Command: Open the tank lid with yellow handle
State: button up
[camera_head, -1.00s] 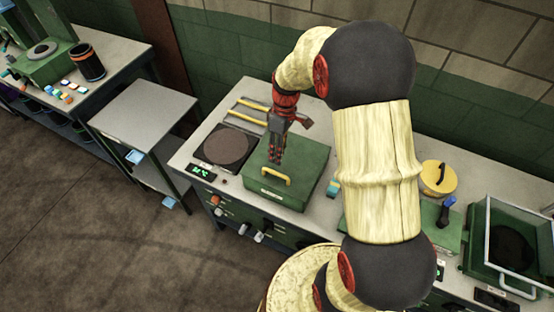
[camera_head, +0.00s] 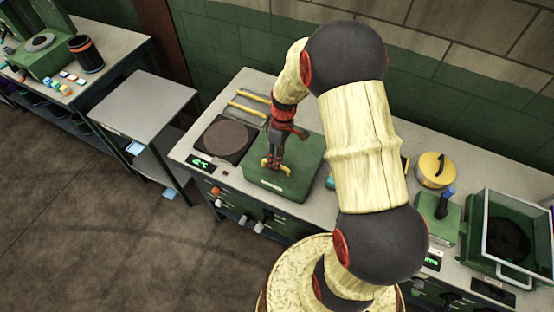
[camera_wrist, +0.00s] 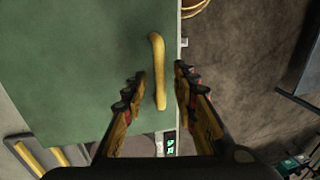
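The green tank lid (camera_head: 300,170) sits closed on the bench, with a yellow handle (camera_head: 285,170) near its front edge, partly hidden by my gripper. In the wrist view the lid (camera_wrist: 75,60) fills the left side and the yellow handle (camera_wrist: 158,75) stands near its edge. My gripper (camera_head: 273,163) points down at the handle. In the wrist view my gripper (camera_wrist: 154,88) is open, with one finger on each side of the handle's near part. Gaps show between the fingers and the handle, and I cannot tell the height between them.
A dark round plate (camera_head: 228,140) with a green display lies left of the tank. Yellow bars (camera_head: 247,105) lie behind it. A yellow round pot (camera_head: 435,170) and a green bin with a pale frame (camera_head: 512,235) stand to the right. A grey side table (camera_head: 145,105) stands at left.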

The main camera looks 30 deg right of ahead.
jog(key=shift+c, duration=1.2)
jog(key=c, duration=0.4)
grip_shut()
